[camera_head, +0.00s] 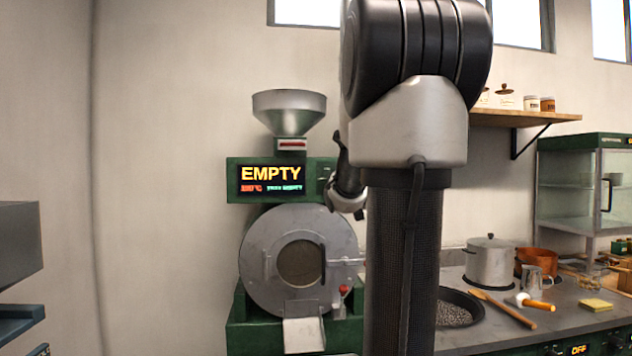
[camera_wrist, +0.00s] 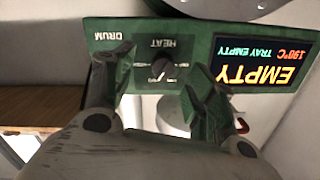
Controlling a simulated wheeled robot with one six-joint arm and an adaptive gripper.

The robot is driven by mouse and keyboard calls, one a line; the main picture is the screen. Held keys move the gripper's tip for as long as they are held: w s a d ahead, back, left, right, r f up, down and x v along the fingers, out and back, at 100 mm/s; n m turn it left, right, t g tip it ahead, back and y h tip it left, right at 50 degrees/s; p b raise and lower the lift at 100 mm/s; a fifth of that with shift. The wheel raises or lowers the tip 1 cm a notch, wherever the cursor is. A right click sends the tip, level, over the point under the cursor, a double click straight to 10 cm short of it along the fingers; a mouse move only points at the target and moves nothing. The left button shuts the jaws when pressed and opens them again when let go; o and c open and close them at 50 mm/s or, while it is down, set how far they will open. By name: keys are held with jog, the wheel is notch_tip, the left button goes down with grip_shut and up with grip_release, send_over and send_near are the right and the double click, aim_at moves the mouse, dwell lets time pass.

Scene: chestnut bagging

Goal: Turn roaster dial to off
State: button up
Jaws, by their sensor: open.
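The green roaster (camera_head: 239,315) stands left of centre in the head view, with a steel hopper on top and a round drum door. Its display (camera_head: 271,180) reads EMPTY, with smaller text that reads 190°C and TRAY EMPTY in the wrist view. The dark heat dial (camera_wrist: 163,67) shows upside down in the wrist view, on a panel marked HEAT. Its exact setting is too small to read. My gripper (camera_wrist: 161,72) is open, one finger on each side of the dial; contact cannot be told.
A counter (camera_head: 480,335) to the right holds a steel pot (camera_head: 491,262), a copper pot, a wooden spoon and a yellow sponge (camera_head: 595,304). A wooden shelf (camera_head: 525,116) with jars and a green glass cabinet (camera_head: 585,180) are behind. Bare wall lies left of the roaster.

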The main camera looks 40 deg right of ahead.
jog(key=w+d+r+t, duration=0.1)
jog(key=w+d, duration=0.2)
jog(key=w, duration=0.4)
jog(key=shift+r, duration=0.35)
jog(key=c, duration=1)
